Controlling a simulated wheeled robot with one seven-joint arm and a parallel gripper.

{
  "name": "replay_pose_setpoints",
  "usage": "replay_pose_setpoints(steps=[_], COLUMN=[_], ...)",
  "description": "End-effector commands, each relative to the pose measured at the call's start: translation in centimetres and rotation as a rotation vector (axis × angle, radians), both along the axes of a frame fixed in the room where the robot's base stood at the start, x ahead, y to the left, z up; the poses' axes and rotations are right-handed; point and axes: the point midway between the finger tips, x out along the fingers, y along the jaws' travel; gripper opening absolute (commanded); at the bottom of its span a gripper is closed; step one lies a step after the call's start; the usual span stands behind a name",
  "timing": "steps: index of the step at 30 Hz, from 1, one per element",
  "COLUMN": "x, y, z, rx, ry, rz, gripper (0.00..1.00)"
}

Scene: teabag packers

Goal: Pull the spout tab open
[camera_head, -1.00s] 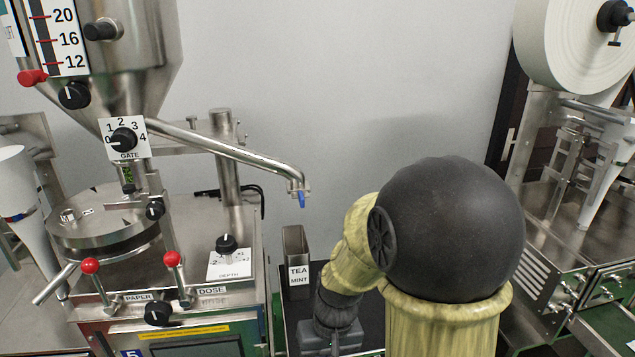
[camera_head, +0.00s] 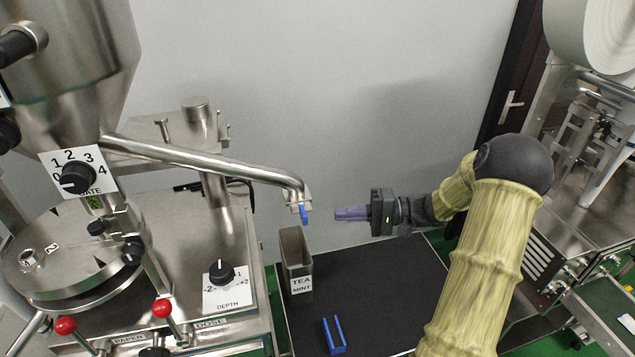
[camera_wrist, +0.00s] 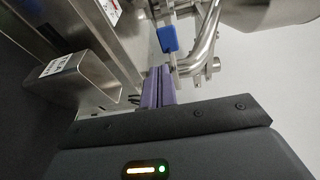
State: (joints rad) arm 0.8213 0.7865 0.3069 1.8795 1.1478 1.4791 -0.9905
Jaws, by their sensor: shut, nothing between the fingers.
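The spout (camera_head: 250,170) is a steel tube that slopes down to the right from the hopper. A small blue spout tab (camera_head: 303,215) hangs at its end; it also shows in the wrist view (camera_wrist: 168,38), just beyond the fingertips. My gripper (camera_head: 338,214) has purple fingers, pointing left toward the tab, at about its height. The fingers are shut and empty, with a small gap between them and the tab in the head view. In the wrist view the purple fingers (camera_wrist: 158,72) lie together.
An open steel bin labelled TEA MINT (camera_head: 297,265) stands below the spout end. A blue U-shaped piece (camera_head: 334,337) lies on the black mat (camera_head: 385,285). The packing machine with its DEPTH knob (camera_head: 222,272) fills the left. Another machine with a paper roll (camera_head: 590,35) stands right.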

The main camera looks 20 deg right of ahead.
Motion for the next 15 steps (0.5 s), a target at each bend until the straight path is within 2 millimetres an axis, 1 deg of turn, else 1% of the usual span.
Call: replay_pose_setpoints(steps=[1, 3, 5, 11, 15], x=[0.3, 0.6, 0.6, 0.6, 0.6], y=[-0.9, -1.7, -2.0, -2.3, -2.1], z=[0.7, 1.1, 1.2, 1.1, 1.2], rx=[0.030, 0.054, 0.062, 0.063, 0.062], ry=[-0.025, -0.051, -0.061, -0.062, -0.061], rz=[-0.023, -0.046, -0.055, -0.062, -0.060], gripper=[0.00, 0.00, 0.00, 0.00, 0.00])
